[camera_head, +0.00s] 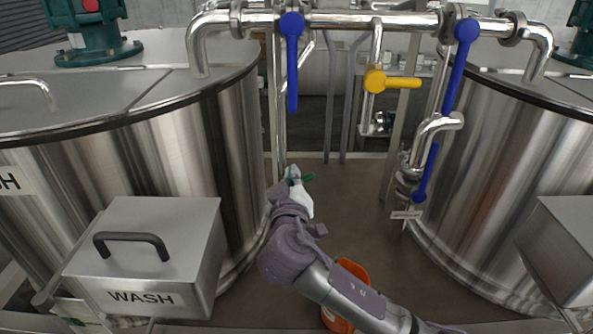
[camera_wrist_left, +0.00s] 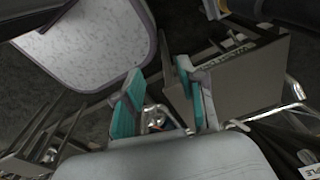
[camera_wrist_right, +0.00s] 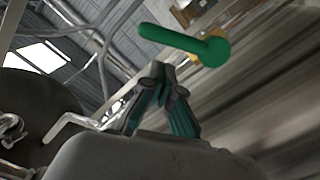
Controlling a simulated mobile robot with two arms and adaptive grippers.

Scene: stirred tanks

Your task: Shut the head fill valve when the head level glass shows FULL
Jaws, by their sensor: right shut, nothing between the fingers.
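My right gripper (camera_head: 293,180) is low between the two tanks, its arm coming in from the lower right. In the right wrist view its fingers (camera_wrist_right: 160,95) are together and empty. A green valve handle (camera_wrist_right: 180,43) is just beyond the fingertips and apart from them. A yellow lever (camera_head: 400,83) points right on the middle pipe. A blue lever (camera_head: 292,75) hangs down at left. My left gripper (camera_wrist_left: 160,95) is open and empty. I cannot identify the head level glass or its reading.
Steel tanks stand at left (camera_head: 140,130) and right (camera_head: 505,150). A grey WASH box (camera_head: 150,240) is at the front left. More blue levers (camera_head: 458,75) are on the right pipework. An orange bucket (camera_head: 351,270) is partly behind my right arm. Bare floor (camera_head: 350,210) lies between the tanks.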

